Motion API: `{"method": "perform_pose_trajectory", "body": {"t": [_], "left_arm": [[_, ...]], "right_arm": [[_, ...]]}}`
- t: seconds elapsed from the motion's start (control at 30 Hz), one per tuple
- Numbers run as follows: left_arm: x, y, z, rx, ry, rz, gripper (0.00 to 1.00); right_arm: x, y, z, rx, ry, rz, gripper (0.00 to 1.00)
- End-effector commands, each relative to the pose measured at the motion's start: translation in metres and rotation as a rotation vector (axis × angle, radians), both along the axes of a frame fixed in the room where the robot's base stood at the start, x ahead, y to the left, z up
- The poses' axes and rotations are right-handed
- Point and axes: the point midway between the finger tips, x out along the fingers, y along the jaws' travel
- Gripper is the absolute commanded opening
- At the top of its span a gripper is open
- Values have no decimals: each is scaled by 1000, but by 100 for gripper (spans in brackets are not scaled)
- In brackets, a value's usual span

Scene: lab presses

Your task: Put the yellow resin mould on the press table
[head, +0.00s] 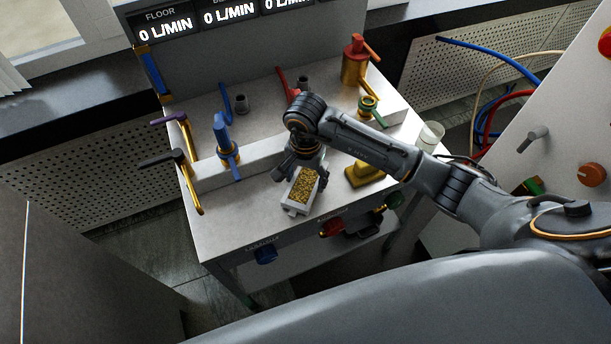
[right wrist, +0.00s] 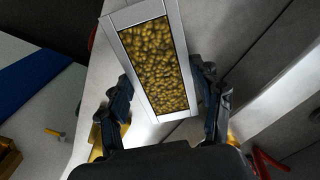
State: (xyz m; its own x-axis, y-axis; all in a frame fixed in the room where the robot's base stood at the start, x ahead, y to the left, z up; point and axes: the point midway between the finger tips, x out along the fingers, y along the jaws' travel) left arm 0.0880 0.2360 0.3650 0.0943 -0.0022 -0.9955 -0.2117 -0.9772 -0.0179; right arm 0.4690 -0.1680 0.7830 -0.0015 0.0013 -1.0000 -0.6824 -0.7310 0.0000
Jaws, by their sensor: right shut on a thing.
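The yellow resin mould (head: 302,190) is a pale grey rectangular tray filled with yellow granules. It is over the front part of the white worktop (head: 232,217); I cannot tell whether it touches the surface. My right gripper (head: 300,170) reaches down from behind it and is shut on it. In the right wrist view the mould (right wrist: 158,65) lies between the two dark fingers, slightly tilted in the picture. I cannot tell whether this worktop is the press table. My left gripper is not in view.
A gold block (head: 364,173) stands right of the mould. Blue (head: 226,150), black-handled (head: 184,175) and red-topped gold (head: 355,62) fittings stand on the worktop. A clear beaker (head: 430,134) is at its right. The front left of the top is clear.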

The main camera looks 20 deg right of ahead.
Motion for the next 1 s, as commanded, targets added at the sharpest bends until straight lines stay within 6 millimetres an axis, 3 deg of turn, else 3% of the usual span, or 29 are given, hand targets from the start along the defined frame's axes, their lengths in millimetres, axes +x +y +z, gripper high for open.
{"method": "perform_pose_trajectory", "body": {"t": [0.43, 0.47, 0.53, 1.0], "left_arm": [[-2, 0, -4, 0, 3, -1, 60], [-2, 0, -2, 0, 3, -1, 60], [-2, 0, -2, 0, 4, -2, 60], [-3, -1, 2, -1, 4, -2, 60]], "right_arm": [[1, 0, -8, -1, -4, 0, 10], [0, 0, -8, -1, -1, 0, 72], [0, 0, -7, -1, -1, 0, 86], [1, 0, -1, 0, -3, 1, 88]]}}
